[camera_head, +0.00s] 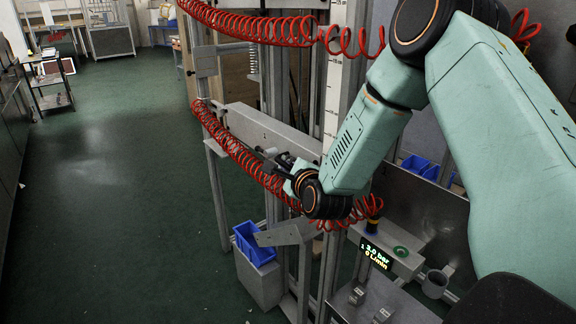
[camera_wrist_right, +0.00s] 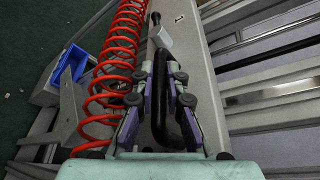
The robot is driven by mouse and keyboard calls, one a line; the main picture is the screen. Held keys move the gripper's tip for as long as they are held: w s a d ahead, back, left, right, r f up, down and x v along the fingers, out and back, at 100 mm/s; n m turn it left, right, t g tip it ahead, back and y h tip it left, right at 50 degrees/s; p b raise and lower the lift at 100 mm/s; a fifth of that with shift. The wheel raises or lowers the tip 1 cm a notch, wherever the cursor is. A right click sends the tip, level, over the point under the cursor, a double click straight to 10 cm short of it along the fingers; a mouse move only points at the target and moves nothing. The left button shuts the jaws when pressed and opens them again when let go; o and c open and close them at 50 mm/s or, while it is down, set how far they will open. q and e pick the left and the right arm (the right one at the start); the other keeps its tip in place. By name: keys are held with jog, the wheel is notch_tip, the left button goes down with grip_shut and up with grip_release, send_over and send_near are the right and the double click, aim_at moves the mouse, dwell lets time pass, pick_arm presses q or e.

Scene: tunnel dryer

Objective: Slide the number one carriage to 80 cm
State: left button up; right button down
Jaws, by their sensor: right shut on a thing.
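The number one carriage (camera_head: 262,131) is a long grey beam marked "1", level on the upright frame. It also fills the middle of the right wrist view (camera_wrist_right: 200,75). A black bar handle (camera_wrist_right: 188,118) is fixed along its face. My right gripper (camera_head: 274,163) is at the beam's front, and in the wrist view its fingers (camera_wrist_right: 165,85) are closed around the handle. A white vertical scale (camera_head: 334,85) stands behind the beam's right part; its figures are too small to read surely. My left gripper is not in view.
Red coiled hoses (camera_head: 240,150) hang beside the beam and my right wrist. A lit display (camera_head: 377,252) reads 2.0 bar and 0 L/min. A blue bin (camera_head: 252,246) stands below. Green floor at left is mostly clear.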

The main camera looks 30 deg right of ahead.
jog(key=shift+f, duration=0.3)
jog(key=c, duration=1.4)
grip_release()
jog(key=shift+w, duration=0.1)
jog(key=shift+o, duration=0.2)
jog(key=shift+r, duration=0.15)
jog(key=shift+s, duration=0.2)
jog(key=shift+v, duration=3.6)
jog(key=shift+s, duration=0.1)
